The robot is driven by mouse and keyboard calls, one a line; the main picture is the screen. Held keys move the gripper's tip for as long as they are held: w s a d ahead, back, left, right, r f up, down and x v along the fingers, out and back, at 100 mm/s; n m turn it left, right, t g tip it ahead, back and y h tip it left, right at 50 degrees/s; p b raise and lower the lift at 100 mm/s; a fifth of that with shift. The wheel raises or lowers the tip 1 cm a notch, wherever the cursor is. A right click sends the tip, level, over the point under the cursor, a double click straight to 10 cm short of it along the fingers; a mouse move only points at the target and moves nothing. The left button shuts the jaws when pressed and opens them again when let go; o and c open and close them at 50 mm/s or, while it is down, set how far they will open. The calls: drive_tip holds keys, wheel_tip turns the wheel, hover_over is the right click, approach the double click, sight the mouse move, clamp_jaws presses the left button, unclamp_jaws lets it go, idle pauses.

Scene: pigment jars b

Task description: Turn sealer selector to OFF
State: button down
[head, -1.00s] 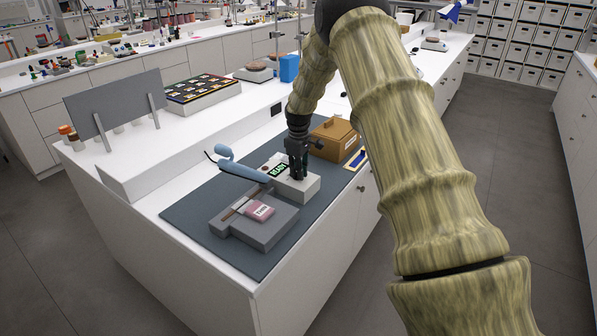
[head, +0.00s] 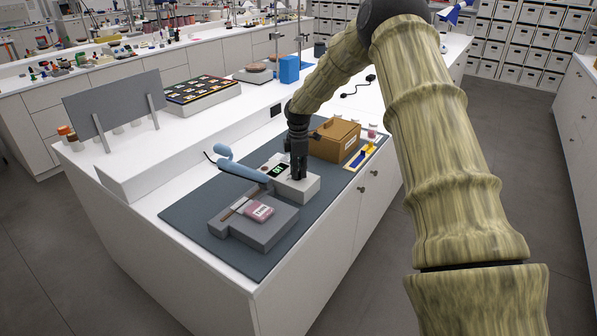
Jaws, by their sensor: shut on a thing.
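The sealer stands on the dark mat (head: 190,212), with a grey base (head: 262,235), a raised blue handle (head: 240,170) and a light grey control box (head: 305,190). The box has a small dark display (head: 278,169) with short green characters, too small to read surely. A pink labelled packet (head: 259,211) lies on the grey base. My gripper (head: 298,177) points down onto the top of the control box, its fingers shut on the selector. The fingers hide the selector, so its pointer cannot be seen.
A brown wooden box (head: 334,140) stands close behind and right of my gripper. A yellow and blue item (head: 361,155) lies beside it near the bench edge. A grey upright panel (head: 115,103) stands on the raised shelf at left.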

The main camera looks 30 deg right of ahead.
drive_tip(key=shift+w+r+n, duration=0.1)
drive_tip(key=shift+r+n, duration=0.05)
drive_tip(key=shift+n, duration=0.45)
drive_tip(key=c, duration=1.5)
unclamp_jaws()
wheel_tip(320, 180, up, 12)
drive_tip(key=shift+d, duration=0.1)
